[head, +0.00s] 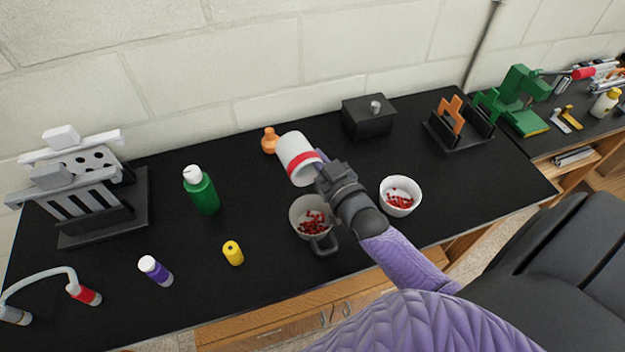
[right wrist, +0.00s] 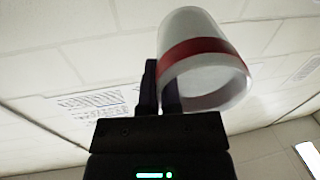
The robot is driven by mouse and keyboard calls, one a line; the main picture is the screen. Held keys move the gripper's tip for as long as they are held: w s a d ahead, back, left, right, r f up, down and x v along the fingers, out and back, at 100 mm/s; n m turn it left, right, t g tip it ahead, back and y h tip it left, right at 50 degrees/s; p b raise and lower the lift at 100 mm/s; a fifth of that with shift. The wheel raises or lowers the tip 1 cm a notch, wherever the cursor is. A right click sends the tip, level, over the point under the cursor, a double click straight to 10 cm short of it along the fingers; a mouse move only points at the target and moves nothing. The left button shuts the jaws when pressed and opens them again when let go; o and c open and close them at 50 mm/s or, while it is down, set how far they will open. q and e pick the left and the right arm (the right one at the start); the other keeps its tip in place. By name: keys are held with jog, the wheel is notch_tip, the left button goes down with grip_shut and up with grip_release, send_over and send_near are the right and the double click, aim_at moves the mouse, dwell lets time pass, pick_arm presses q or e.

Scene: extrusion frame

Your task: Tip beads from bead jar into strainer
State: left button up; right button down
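The bead jar (head: 295,152) is white with a red band. My right gripper (head: 322,172) is shut on its side and holds it tilted above the table. In the right wrist view the jar (right wrist: 205,62) shows its open end near the red band; no beads are visible inside. A pale, dark-handled cup-shaped vessel (head: 299,209), apparently the strainer, stands just below the jar and gripper with red beads in it. A white bowl (head: 400,207) to the right also holds red beads. My left gripper is out of view.
An orange flask (head: 269,141) stands behind the jar, and a dark box (head: 368,116) at the back. A rack (head: 80,190) is far left. Bare tabletop lies between them.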

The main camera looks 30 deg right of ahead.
aim_at(323, 162)
jog(key=shift+s+r+t+b, duration=0.2)
jog(key=shift+r+t+b, duration=0.2)
jog(key=shift+r+t, duration=0.3)
jog(key=shift+b, duration=0.35)
jog(key=shift+s+t+b, duration=0.3)
jog(key=shift+t+b, duration=0.5)
jog(key=shift+b, duration=0.25)
jog(key=shift+s+r+t+b, duration=0.3)
jog(key=shift+r+t+b, duration=0.4)
jog(key=shift+r+t, duration=0.1)
jog(key=shift+t+b, duration=0.3)
jog(key=shift+b, duration=0.15)
jog(key=shift+s+a, duration=0.1)
jog(key=shift+s+t+b, duration=0.15)
jog(key=shift+t+b, duration=0.25)
jog(key=shift+b, duration=0.4)
jog(key=shift+b, duration=0.35)
